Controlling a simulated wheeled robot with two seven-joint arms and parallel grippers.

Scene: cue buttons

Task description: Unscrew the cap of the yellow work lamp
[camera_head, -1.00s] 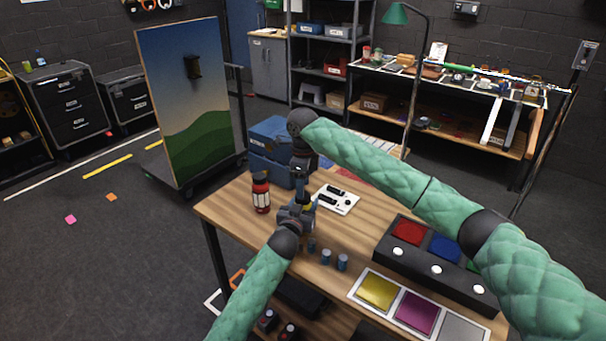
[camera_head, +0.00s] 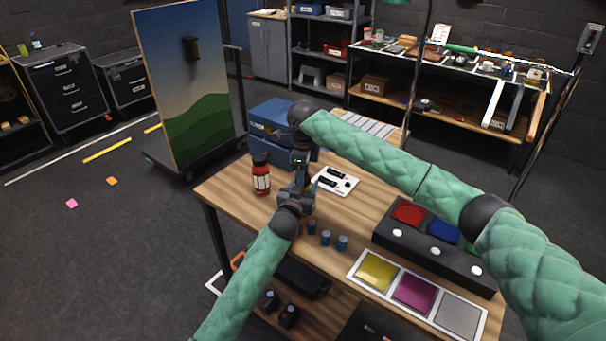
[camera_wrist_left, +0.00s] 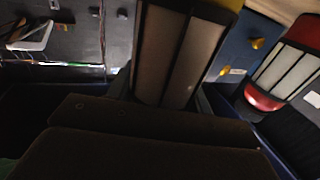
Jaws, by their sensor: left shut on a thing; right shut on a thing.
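The yellow work lamp shows in the left wrist view as pale panels between dark bars (camera_wrist_left: 180,50), with a yellow end (camera_wrist_left: 226,4) at the top edge. In the head view it is almost wholly hidden between my grippers. My left gripper (camera_head: 298,192) is shut on the lamp above the near left part of the table; its dark fingers fill the lower part of the wrist view. My right gripper (camera_head: 301,168) comes down from above, right over the left one, and is shut at the lamp's upper end. The cap itself is hidden.
A red lamp (camera_head: 261,178) stands on the wooden table (camera_head: 232,200) just left of my grippers. Small blue cylinders (camera_head: 326,238), a white switch plate (camera_head: 338,182), a black button box (camera_head: 430,252) and a panel of coloured squares (camera_head: 413,293) lie to the right. Blue boxes (camera_head: 265,140) stand behind.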

